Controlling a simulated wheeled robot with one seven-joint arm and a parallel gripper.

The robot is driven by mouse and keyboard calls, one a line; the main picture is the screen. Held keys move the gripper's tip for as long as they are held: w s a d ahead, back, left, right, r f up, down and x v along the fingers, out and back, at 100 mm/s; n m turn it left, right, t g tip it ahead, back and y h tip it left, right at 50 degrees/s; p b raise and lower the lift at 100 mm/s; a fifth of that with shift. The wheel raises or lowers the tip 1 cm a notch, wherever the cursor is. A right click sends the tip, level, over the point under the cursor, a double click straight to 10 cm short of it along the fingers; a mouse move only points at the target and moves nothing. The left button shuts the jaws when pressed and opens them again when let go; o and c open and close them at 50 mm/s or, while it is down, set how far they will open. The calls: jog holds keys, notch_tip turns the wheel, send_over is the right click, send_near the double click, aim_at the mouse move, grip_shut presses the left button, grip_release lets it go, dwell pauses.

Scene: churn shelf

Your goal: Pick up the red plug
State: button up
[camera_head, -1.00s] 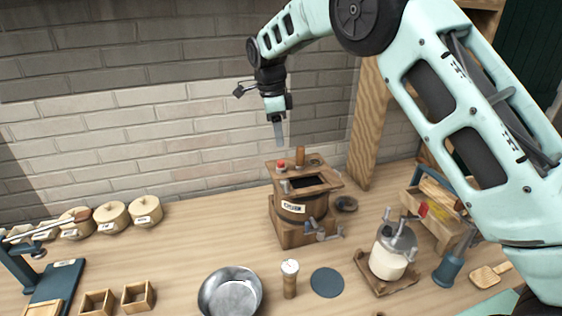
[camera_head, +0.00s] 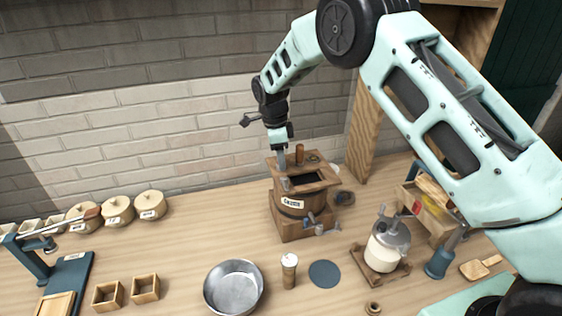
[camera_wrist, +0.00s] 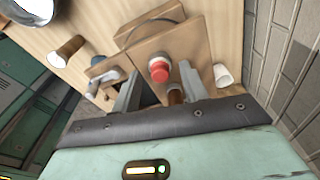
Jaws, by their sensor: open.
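The red plug (camera_wrist: 161,74) shows in the wrist view, a small red knob with a pale end, on the wooden top of the churn. In the head view it is hidden behind my gripper. My gripper (camera_wrist: 166,82) is open, with one grey finger on each side of the plug in the wrist view. I cannot tell whether the fingers reach down to its height. In the head view my gripper (camera_head: 281,163) points down at the churn's back left corner. The wooden churn (camera_head: 292,206) stands upright on the table, with a label on its front.
An upright brown wooden handle (camera_head: 299,155) stands on the churn top close to my fingers. A metal bowl (camera_head: 233,287) and a small shaker (camera_head: 289,270) stand in front. A jar with a crank (camera_head: 387,245) is at the right. The brick wall (camera_head: 190,120) is close behind.

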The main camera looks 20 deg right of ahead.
grip_shut()
